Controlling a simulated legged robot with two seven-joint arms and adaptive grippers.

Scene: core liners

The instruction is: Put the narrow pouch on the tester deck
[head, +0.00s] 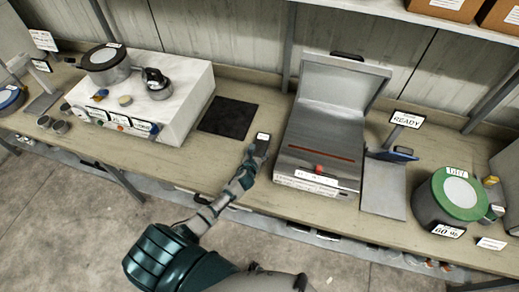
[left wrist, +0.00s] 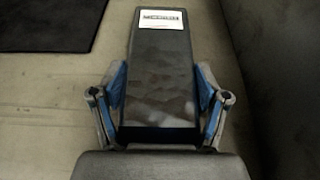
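The narrow pouch (head: 261,148), a dark slim pack with a white label at its far end, is in my left gripper (head: 249,164). In the left wrist view the pouch (left wrist: 160,80) lies lengthwise between the two blue-padded fingers (left wrist: 160,110), which touch or nearly touch its sides. A flat grey plate (head: 384,192) with a blue-topped piece and a READY sign (head: 407,119) stands right of a grey open-lidded machine (head: 320,155). I see no lettering naming the tester deck; this plate may be it. My right gripper is not in view.
A black mat (head: 228,120) lies left of the machine. A green-topped drum (head: 455,195) stands right of the plate. The grey machine stands between my left gripper and the plate. Bare bench (head: 185,160) shows near the mat.

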